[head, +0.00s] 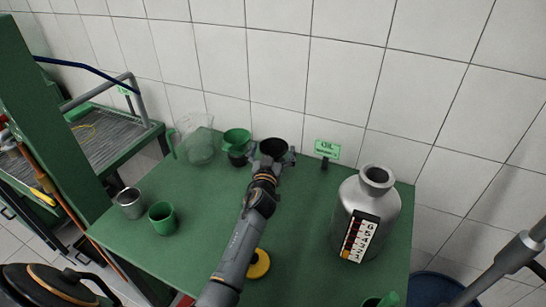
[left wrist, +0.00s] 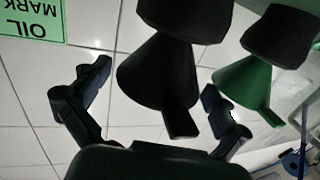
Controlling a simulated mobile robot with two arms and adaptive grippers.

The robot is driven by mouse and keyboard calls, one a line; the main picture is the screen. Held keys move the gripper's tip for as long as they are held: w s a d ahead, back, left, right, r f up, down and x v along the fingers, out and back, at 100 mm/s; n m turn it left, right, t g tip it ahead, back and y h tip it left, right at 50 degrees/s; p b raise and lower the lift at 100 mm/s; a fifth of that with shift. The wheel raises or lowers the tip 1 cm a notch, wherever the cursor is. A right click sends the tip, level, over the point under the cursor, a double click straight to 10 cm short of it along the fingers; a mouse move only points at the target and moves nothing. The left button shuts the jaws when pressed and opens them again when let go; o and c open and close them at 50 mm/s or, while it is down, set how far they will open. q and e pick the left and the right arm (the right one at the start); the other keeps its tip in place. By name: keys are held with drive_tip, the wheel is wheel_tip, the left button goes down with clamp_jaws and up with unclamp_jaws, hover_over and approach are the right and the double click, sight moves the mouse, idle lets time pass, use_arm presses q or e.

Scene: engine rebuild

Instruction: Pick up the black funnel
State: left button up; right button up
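The black funnel (head: 273,146) stands wide end up at the back of the green table, its mouth showing just beyond my left gripper (head: 271,160). In the left wrist view, which is upside down, the black funnel (left wrist: 158,72) rests with its narrow end at a dark base (left wrist: 185,15). The fingers of my left gripper (left wrist: 152,110) are spread apart, one on each side of the funnel, with visible gaps. My right gripper is not in view.
A green funnel (head: 237,136) stands close left of the black one, beside a clear jug (head: 197,145). An oil sign (head: 327,149) and a large metal can (head: 365,212) are to the right. A metal cup (head: 130,203) and a green cup (head: 162,218) stand left.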

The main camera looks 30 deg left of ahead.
use_arm(q)
drive_tip(key=c, duration=0.8)
